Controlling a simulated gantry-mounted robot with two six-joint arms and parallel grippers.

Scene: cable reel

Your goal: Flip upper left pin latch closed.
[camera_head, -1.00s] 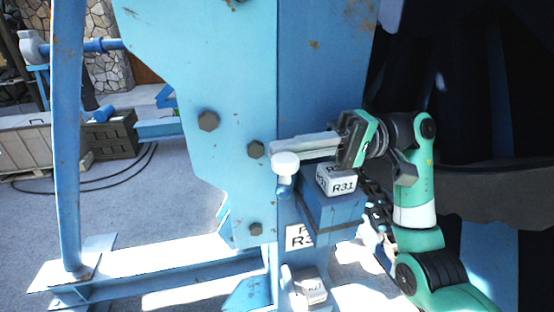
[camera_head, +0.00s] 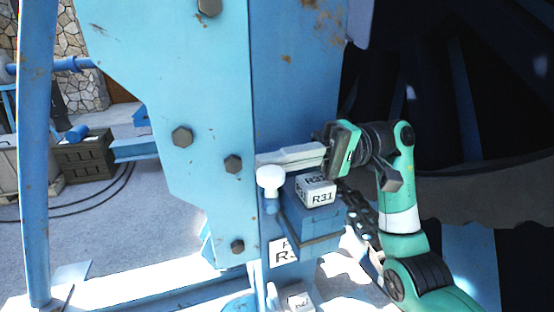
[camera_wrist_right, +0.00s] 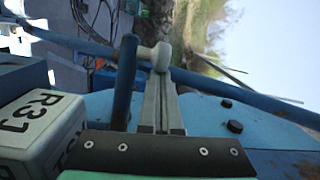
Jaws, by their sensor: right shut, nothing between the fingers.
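The pin latch has a white round knob (camera_head: 270,176) and a blue stem (camera_head: 271,203), at the edge of the light blue frame plate. In the right wrist view its dark blue rod (camera_wrist_right: 124,82) lies left of my fingers, with the white knob (camera_wrist_right: 160,55) just beyond the tips. My right gripper (camera_head: 262,160) is shut and empty, its fingers lying level just above and behind the knob in the head view. It also shows in the right wrist view (camera_wrist_right: 163,78). I cannot tell whether the tips touch the knob. My left gripper is out of view.
Bolts (camera_head: 233,164) stud the light blue plate (camera_head: 215,100). A dark crate (camera_head: 84,158) stands far left.

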